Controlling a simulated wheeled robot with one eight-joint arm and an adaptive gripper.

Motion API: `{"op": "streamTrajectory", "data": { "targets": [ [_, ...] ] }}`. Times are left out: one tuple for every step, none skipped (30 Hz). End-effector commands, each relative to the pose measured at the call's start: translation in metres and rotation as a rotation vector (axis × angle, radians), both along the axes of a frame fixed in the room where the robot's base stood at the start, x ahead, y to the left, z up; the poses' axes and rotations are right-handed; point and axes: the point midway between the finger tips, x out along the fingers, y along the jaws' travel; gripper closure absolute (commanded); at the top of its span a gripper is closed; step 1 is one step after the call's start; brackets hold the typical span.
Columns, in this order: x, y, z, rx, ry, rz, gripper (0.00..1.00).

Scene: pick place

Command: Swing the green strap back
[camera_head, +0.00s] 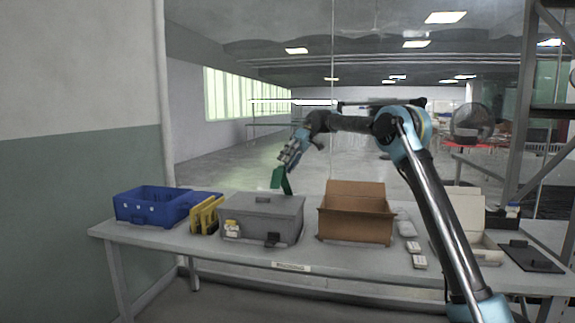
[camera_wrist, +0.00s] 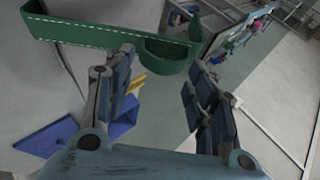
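The green strap (camera_head: 281,181) stands up above the back of the grey toolbox (camera_head: 262,219) on the table. In the wrist view the strap (camera_wrist: 95,32) is a long flat band with white stitching and a curved loop at its right end. That loop shows between and just past the fingertips of my gripper (camera_wrist: 160,65). The fingers are spread wide apart, and no firm hold on the strap shows. In the head view my gripper (camera_head: 290,152) hangs just above the strap; whether they touch I cannot tell.
A blue crate (camera_head: 150,207) and a yellow rack (camera_head: 205,216) stand left of the toolbox. An open cardboard box (camera_head: 355,225) stands to its right, with small white items (camera_head: 412,247) beside it. A black clipboard (camera_head: 530,257) lies at the right end.

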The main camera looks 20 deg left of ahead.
Motion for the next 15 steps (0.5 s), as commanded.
{"op": "streamTrajectory", "data": {
  "targets": [
    [0.0, 0.0, 0.0, 0.001, 0.0, 0.001, 0.42],
    [0.0, 0.001, 0.0, 0.001, 0.0, 0.001, 0.42],
    [-0.001, 0.001, 0.0, 0.001, 0.0, 0.001, 0.42],
    [-0.001, 0.001, 0.0, 0.001, 0.0, 0.001, 0.42],
    [-0.001, 0.001, 0.0, 0.001, 0.0, 0.001, 0.42],
    [-0.001, 0.001, 0.0, 0.001, -0.001, 0.001, 0.42],
    [-0.001, 0.001, 0.0, 0.001, -0.001, 0.001, 0.42],
    [-0.001, 0.001, 0.0, 0.001, -0.001, 0.001, 0.42],
    [-0.001, 0.001, 0.001, 0.001, -0.001, 0.001, 0.42],
    [0.0, 0.001, 0.001, 0.001, -0.001, 0.001, 0.42],
    [0.001, 0.001, 0.002, 0.001, -0.001, 0.001, 0.42],
    [0.003, 0.0, 0.003, 0.001, 0.0, 0.001, 0.42],
    [0.005, -0.001, 0.005, 0.001, 0.0, 0.001, 0.42],
    [0.007, -0.002, 0.007, 0.001, 0.0, 0.001, 0.42],
    [0.011, -0.003, 0.01, 0.001, 0.0, 0.0, 0.42]
  ]
}}
